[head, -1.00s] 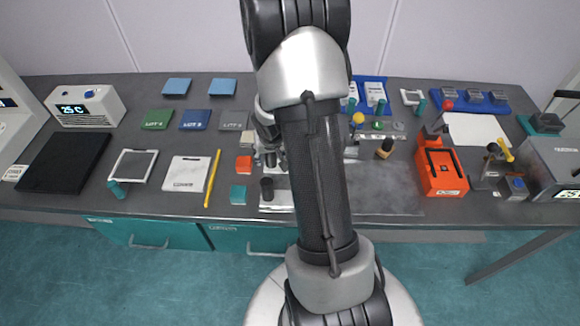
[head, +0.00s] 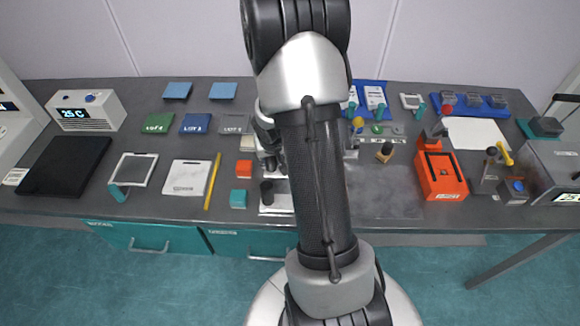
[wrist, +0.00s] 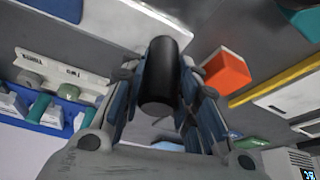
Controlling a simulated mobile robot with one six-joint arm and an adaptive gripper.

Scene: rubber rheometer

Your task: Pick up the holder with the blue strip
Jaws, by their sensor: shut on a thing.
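My gripper (wrist: 160,90) points down, with its two fingers on either side of a dark, upright cylinder (wrist: 160,76), and it is shut on it. The dark cylinder also shows in the head view (head: 267,191), just left of my arm, over a pale metal plate (head: 268,210). I cannot tell whether it touches the plate. No blue strip shows on its visible side, so I cannot confirm that it is the holder. My arm hides part of the bench middle.
An orange block (head: 244,168) and a teal block (head: 238,199) stand close left. A yellow stick (head: 212,181) lies farther left. Behind my gripper is a blue tray (wrist: 58,122). An orange device (head: 440,176) stands right. The bare bench right of my arm is mostly clear.

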